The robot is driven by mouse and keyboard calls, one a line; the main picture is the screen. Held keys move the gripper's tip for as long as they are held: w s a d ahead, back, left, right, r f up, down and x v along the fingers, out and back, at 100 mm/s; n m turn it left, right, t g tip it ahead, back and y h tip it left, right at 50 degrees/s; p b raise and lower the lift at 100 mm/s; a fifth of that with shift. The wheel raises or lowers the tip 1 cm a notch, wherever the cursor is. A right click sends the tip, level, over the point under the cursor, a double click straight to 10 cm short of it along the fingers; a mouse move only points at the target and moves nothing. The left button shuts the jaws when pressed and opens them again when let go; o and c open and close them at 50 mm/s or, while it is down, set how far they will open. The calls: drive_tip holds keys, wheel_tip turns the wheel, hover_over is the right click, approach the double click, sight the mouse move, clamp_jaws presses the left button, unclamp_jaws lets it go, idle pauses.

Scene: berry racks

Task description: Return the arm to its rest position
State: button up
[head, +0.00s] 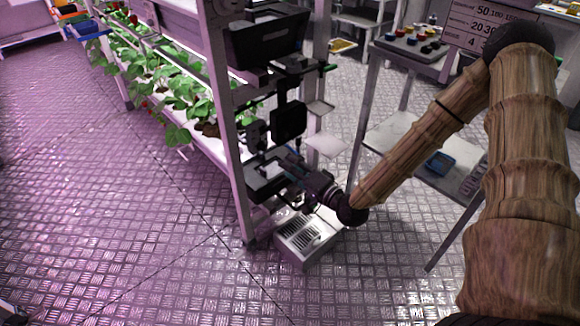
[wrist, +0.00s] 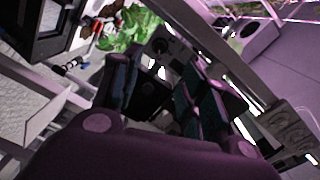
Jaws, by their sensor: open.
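My arm (head: 420,140) is wrapped in a brown wood-like cover and reaches from the right side of the head view down to the end of the berry rack. My gripper (head: 287,170) is at the rack's end post, beside dark boxes mounted there. In the wrist view my gripper (wrist: 165,88) has its two dark fingers spread apart, with nothing seen held between them. Whether the fingers touch the mounted boxes cannot be told.
The berry rack (head: 228,130) holds green plants (head: 180,90). A grey metal box (head: 308,236) sits on the floor below my gripper. A grey cart (head: 400,150) with a blue tray (head: 439,162) stands behind my arm.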

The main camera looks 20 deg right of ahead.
idle(0.3)
drive_tip(key=s+a+f+n+g+h, duration=0.15)
drive_tip(key=s+a+f+g, duration=0.25)
drive_tip(key=s+f, duration=0.4)
drive_tip(key=s+a+f+n+g, duration=0.35)
drive_tip(key=s+f, duration=0.25)
drive_tip(key=f, duration=0.4)
drive_tip(key=s+d+f+n+g+h, duration=0.15)
drive_tip(key=s+f+g, duration=0.25)
drive_tip(key=s, duration=0.5)
drive_tip(key=s+f+n+g+h, duration=0.2)
drive_tip(key=s+f+g, duration=0.15)
drive_tip(key=s, duration=0.55)
drive_tip(key=s+d+g+h+p, duration=0.1)
drive_tip(key=s+d, duration=0.1)
drive_tip(key=s, duration=0.4)
wheel_tip(320, 180, up, 18)
drive_tip(key=p, duration=1.8)
drive_tip(key=shift+w+r+n, duration=0.15)
drive_tip(key=shift+w+n, duration=0.1)
drive_tip(key=shift+n, duration=0.2)
drive_tip(key=shift+a, duration=0.1)
